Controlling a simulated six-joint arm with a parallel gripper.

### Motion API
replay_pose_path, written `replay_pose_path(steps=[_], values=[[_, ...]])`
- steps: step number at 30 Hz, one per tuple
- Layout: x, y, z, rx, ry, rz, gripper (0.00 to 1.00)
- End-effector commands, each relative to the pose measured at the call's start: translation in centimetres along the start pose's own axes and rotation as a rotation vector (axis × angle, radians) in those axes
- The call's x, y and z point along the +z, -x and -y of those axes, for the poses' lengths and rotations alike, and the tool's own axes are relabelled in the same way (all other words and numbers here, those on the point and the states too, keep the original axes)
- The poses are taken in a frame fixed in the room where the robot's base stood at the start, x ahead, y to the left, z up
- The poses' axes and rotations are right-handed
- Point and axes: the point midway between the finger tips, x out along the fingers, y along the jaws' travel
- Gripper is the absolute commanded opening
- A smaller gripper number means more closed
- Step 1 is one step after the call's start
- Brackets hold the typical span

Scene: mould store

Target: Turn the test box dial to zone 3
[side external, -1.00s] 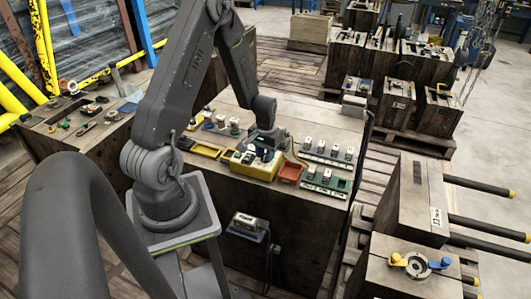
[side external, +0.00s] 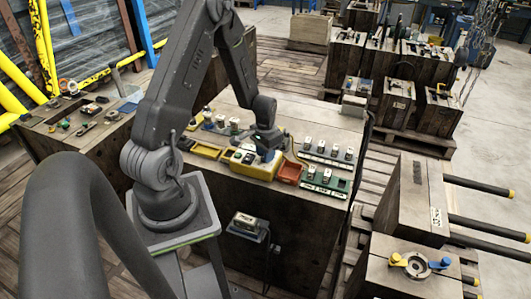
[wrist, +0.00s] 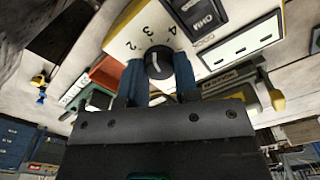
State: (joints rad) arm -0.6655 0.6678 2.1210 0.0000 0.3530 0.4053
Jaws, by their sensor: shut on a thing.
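The yellow test box (side external: 253,171) stands near the front edge of the wooden bench in the side view. Its pale dial face (wrist: 122,44) shows in the wrist view with the numerals 2, 3 and 4 around the dial (wrist: 158,62). The dial is a dark round knob with a pale pointer line; I cannot tell exactly which numeral the line faces. My gripper (side external: 266,155) points down over the box. In the wrist view its blue fingers (wrist: 160,78) are shut on the dial, one on each side. The knob's near part is hidden by my gripper.
A red bin (side external: 290,173) stands right beside the box. A green board (side external: 327,184) and a pale strip (side external: 327,160), each with white modules, lie further right. A yellow tray (side external: 207,151) is to the left. The bench behind is mostly clear.

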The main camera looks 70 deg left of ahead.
Motion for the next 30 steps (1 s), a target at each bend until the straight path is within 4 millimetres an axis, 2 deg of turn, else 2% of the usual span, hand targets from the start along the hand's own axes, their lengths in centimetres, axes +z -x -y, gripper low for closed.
replay_pose_path(steps=[4, 5, 12, 19, 23, 26, 30], values=[[0.0, 0.1, 0.0, 0.0, 0.001, -0.001, 0.05], [0.0, 0.1, 0.0, 0.0, 0.001, -0.001, 0.31], [0.0, 0.0, 0.0, 0.0, 0.002, -0.001, 0.54], [0.0, 0.0, 0.0, 0.0, 0.002, 0.0, 0.55], [-0.1, 0.7, 0.0, -0.001, 0.002, -0.003, 0.55], [-0.1, 2.1, 0.1, -0.002, 0.002, -0.005, 0.55], [-0.2, 5.1, 0.1, -0.003, 0.002, -0.008, 0.55]])
